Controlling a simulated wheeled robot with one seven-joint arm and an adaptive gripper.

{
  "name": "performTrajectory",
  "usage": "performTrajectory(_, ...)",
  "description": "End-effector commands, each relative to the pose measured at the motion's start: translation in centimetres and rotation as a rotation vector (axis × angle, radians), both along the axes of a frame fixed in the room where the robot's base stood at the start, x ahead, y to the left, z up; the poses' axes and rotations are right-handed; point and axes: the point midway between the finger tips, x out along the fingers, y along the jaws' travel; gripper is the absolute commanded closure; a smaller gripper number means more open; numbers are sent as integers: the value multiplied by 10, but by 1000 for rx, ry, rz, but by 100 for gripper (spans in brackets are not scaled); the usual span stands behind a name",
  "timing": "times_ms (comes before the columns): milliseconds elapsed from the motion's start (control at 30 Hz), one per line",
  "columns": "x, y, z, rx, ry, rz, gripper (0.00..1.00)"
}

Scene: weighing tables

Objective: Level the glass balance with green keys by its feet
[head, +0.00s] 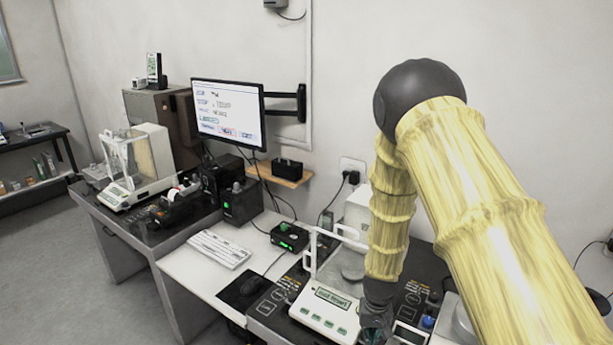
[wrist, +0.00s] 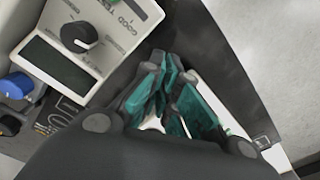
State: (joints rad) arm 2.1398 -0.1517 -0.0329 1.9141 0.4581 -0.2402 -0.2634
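A white balance (head: 325,311) with a lit green display and green keys stands at the front middle of the head view, with clear upright shield panels behind its keypad. My gripper (head: 376,334) is low beside its right front corner. In the wrist view my gripper's teal fingers (wrist: 165,68) converge and look shut, with nothing clearly seen between them. The balance's feet and level bubble cannot be made out. A second glass-sided balance (head: 117,196) stands on the dark table at the left; its key colour is too small to tell.
A white instrument with a black knob (wrist: 79,36) is close to my gripper, with a blue knob (wrist: 15,85) near it. A monitor (head: 229,112) is behind.

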Motion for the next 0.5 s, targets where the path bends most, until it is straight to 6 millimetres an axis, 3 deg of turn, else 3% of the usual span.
performTrajectory(33,-7,9,-9,8,15,8,100)
performTrajectory(500,-6,15,-11,7,16,8,100)
